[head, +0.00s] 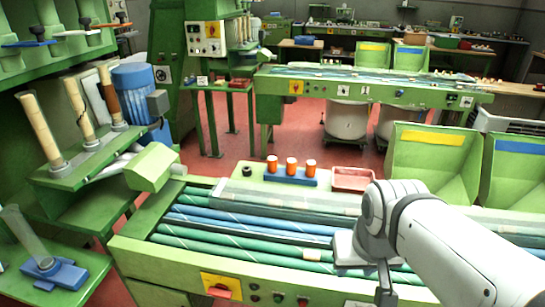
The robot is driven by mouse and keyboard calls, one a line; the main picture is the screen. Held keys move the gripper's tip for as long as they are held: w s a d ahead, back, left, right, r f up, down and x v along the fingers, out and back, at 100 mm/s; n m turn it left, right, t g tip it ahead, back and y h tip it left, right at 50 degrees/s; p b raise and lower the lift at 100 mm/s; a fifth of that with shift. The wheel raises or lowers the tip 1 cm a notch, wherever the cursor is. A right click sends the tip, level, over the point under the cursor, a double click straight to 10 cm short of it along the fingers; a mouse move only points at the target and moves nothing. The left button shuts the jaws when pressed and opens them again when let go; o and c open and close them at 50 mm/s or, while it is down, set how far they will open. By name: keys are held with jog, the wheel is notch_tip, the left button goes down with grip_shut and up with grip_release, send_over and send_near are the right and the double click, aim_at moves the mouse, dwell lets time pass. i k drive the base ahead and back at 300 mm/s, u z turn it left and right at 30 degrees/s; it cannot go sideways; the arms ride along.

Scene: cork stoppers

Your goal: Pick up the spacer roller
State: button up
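I cannot tell for sure which part is the spacer roller. Long green and blue rollers (240,233) lie side by side in the bed of the green machine (140,258) in front of me. Three small orange cylinders with white marks (291,166) stand upright in a blue holder (290,179) behind the bed. A short black cylinder (247,171) stands left of the holder. My gripper (385,291) is at the lower right, over the right part of the bed. One dark finger shows; the rest is hidden by my white arm, so its opening and contents cannot be seen.
A red tray (353,178) sits behind the bed. Two green bins (432,166) stand at the right. Upright cream rods (42,130) and a blue motor (138,88) are at the left. A blue-based fixture (55,271) is lower left. Red floor is open beyond the machine.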

aim_at(271, 160)
jog(key=u, duration=0.4)
jog(key=k, duration=0.15)
jog(key=z, duration=3.4)
jog(key=k, duration=1.85)
jog(key=u, duration=2.25)
jog(key=i, duration=0.9)
jog(key=z, duration=0.05)
